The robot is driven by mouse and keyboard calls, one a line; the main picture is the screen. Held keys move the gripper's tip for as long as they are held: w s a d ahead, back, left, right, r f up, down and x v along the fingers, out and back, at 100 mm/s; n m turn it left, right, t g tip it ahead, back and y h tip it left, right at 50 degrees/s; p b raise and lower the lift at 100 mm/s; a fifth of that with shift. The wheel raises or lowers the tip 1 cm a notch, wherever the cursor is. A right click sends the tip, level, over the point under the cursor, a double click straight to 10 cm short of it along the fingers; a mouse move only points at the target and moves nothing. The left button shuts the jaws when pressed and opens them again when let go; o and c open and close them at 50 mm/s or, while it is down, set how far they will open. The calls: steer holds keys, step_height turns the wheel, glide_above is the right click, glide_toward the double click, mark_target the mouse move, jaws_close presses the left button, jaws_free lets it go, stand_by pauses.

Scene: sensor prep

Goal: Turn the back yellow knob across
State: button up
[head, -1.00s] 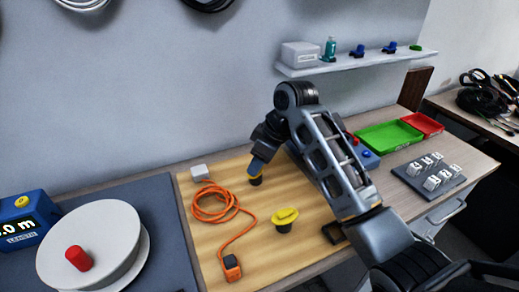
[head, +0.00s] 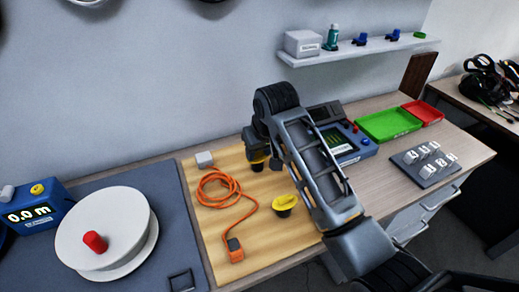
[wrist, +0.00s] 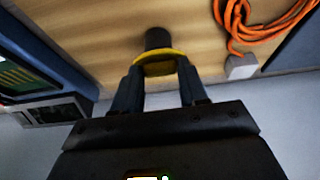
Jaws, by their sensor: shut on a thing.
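The back yellow knob (head: 257,161) stands on the wooden board (head: 222,236), mostly hidden behind my gripper in the head view. In the wrist view my gripper (wrist: 162,75) has its two fingers on either side of the yellow knob (wrist: 160,58), shut on it, with the knob's dark round base beyond. The exact angle of the knob's grip bar is hidden by the fingers. The front yellow knob (head: 285,202) stands on the board nearer the camera, beside my arm, with nothing touching it.
An orange cable (head: 212,188) lies coiled left of the knobs, with a white box (head: 204,159) behind it. A blue instrument with a screen (head: 345,143) stands right of my arm. The wall (head: 160,90) is close behind the board.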

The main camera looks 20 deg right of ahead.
stand_by(0.5)
steer(key=o, duration=1.1)
steer(key=shift+c, duration=0.2)
steer(key=shift+r, duration=0.1)
steer(key=v, duration=0.7)
steer(key=shift+r+b, duration=0.25)
steer(key=shift+b, duration=0.2)
steer(key=shift+s, duration=0.2)
